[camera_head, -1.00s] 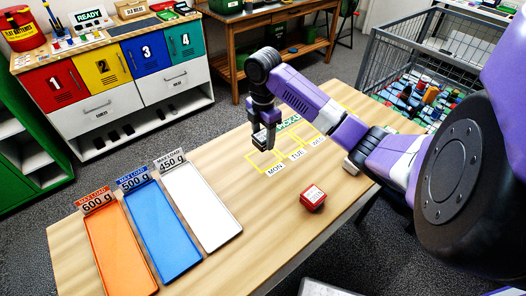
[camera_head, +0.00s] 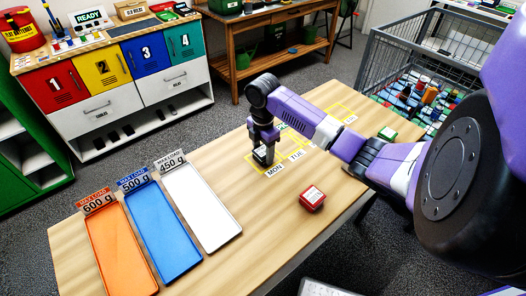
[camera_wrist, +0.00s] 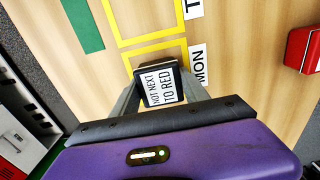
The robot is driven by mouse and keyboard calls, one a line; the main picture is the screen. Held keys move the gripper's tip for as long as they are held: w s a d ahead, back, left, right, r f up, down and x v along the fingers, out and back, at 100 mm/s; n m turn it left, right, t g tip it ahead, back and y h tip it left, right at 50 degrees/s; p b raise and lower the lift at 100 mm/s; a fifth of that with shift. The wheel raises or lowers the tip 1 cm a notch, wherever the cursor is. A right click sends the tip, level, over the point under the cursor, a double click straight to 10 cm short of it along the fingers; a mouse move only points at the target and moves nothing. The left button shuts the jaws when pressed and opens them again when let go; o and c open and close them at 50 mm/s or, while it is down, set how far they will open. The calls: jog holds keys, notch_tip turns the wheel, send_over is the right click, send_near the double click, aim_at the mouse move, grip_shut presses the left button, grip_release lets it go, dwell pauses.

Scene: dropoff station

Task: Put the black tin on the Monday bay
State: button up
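The black tin (camera_wrist: 161,85) has a white label reading "NOT NEXT TO RED". My gripper (camera_head: 264,146) points down with its fingers on either side of the tin, shut on it. In the head view the tin (camera_head: 262,156) is at the yellow-outlined Monday bay (camera_wrist: 150,50), beside the MON label (camera_head: 274,169). It looks at or just above the table surface; I cannot tell whether it touches. In the wrist view the tin covers much of the bay, and my gripper body hides the bay's near part.
A red tin (camera_head: 312,197) stands on the table apart from the bay; a green tin (camera_head: 387,133) stands at the right. The Tuesday bay beside Monday looks empty. Orange (camera_head: 122,247), blue (camera_head: 160,232) and white (camera_head: 203,208) trays lie at the left.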

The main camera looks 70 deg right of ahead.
jog(key=o, duration=0.4)
